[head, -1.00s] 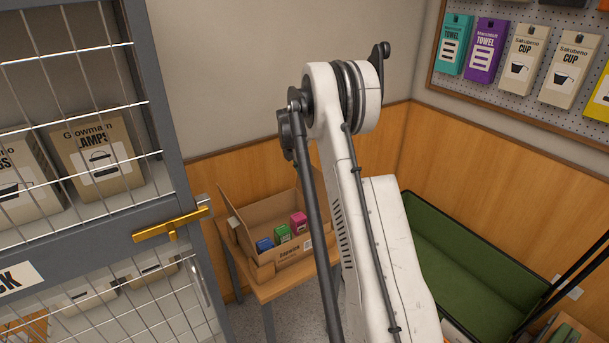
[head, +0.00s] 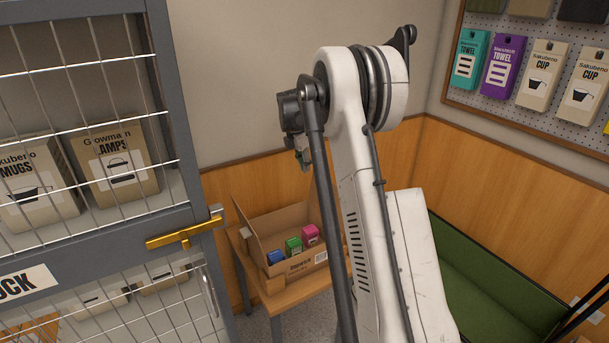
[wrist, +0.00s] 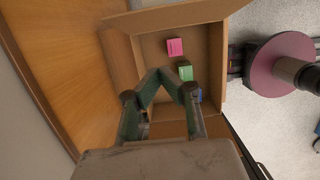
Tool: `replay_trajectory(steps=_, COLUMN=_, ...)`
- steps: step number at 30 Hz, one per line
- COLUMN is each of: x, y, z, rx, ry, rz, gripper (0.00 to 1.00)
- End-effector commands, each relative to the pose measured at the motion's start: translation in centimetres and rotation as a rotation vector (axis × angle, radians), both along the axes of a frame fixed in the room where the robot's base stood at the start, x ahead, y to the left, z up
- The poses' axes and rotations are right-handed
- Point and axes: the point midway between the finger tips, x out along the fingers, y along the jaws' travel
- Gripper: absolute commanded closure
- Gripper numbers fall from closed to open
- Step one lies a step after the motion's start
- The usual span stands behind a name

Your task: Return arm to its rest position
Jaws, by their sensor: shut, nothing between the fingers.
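My arm rises in the middle of the head view, bent at its top joint. My gripper (wrist: 160,76) shows in the wrist view with its two fingertips together and nothing between them. In that view it lies over the open cardboard box (wrist: 119,60), apart from the pink packet (wrist: 175,47) and close in the picture to the green packet (wrist: 185,73).
The open box (head: 289,284) stands on a small wooden table (head: 268,305) and holds blue, green and pink packets. A wire cage (head: 100,150) with a brass latch (head: 184,240) is at left. A green bench (head: 490,295) is at right, below a pegboard of hanging packs (head: 535,75).

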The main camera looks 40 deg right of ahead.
Motion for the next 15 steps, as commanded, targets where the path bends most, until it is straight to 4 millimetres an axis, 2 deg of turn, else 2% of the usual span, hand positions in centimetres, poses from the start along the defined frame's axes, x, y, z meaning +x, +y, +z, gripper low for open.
replay_trajectory(steps=10, x=-0.1, y=0.4, z=0.8, rx=0.000, ry=-0.006, rz=-0.007, gripper=1.00)
replay_trajectory(steps=15, x=-1.1, y=2.8, z=3.4, rx=0.000, ry=-0.054, rz=-0.073, gripper=1.00)
